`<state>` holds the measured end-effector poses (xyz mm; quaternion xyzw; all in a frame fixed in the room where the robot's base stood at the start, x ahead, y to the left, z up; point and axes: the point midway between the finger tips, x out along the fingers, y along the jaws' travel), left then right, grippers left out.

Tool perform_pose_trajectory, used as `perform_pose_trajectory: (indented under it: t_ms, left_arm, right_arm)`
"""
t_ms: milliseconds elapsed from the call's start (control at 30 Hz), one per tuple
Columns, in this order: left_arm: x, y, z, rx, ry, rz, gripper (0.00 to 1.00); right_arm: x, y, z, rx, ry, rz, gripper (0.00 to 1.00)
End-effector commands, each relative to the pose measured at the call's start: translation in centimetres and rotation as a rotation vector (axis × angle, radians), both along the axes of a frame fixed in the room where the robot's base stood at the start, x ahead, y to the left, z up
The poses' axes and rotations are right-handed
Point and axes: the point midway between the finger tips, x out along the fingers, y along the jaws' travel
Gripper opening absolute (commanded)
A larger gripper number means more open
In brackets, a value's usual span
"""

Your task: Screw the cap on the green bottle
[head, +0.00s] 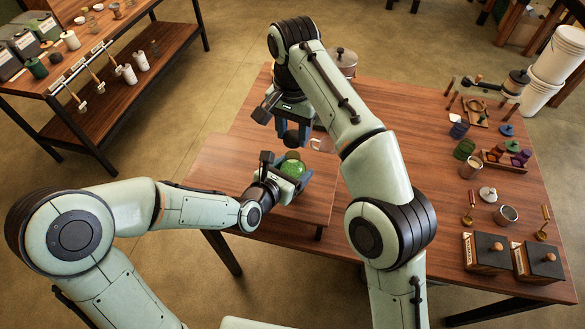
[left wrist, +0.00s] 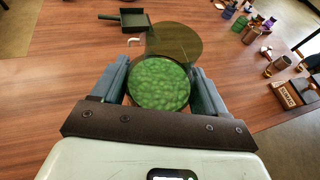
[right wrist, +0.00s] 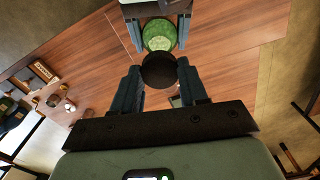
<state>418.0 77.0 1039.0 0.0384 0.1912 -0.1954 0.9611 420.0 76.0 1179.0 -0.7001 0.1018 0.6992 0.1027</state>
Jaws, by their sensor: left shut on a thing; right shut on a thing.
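The green bottle (head: 293,168) is over the brown board at the table's front left. My left gripper (head: 288,171) is shut around it. In the left wrist view the bottle (left wrist: 160,83) shows as a round, mottled green shape between the fingers. My right gripper (head: 291,137) is just beyond the bottle, pointing down. In the right wrist view it is shut on a dark round cap (right wrist: 158,71). The cap overlaps the near edge of the bottle (right wrist: 160,34) in that view. I cannot tell whether cap and bottle touch.
Two dark boxes (head: 486,256), small jars and a wooden rack (head: 505,162) fill the right side. An olive disc (left wrist: 176,40) shows beyond the bottle; I cannot tell what it is. The table's middle right is clear.

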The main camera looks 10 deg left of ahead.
Motion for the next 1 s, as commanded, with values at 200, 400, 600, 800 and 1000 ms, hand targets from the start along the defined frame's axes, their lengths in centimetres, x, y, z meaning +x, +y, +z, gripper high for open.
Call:
perform_pose_trajectory:
  t_ms: [200,400,600,800,1000]
  left_arm:
    - [0.1,0.0,0.1,0.0,-0.004,0.001,0.17]
    - [0.1,0.0,0.1,0.0,-0.004,0.001,0.17]
    - [0.1,0.0,0.1,0.0,-0.004,0.001,0.17]
    - [0.1,0.0,0.1,0.0,-0.004,0.001,0.17]
    - [0.1,0.0,0.1,0.0,-0.004,0.001,0.17]
  right_arm:
    - [0.0,-0.1,-2.0,-0.001,0.002,-0.001,0.15]
    - [0.0,0.0,-3.1,0.0,0.001,0.0,0.15]
    - [0.0,0.0,-3.2,0.001,0.0,0.0,0.15]
    - [-0.2,0.1,-3.2,0.0,-0.001,0.0,0.15]
    - [-0.2,0.0,-3.2,0.0,-0.001,0.0,0.15]
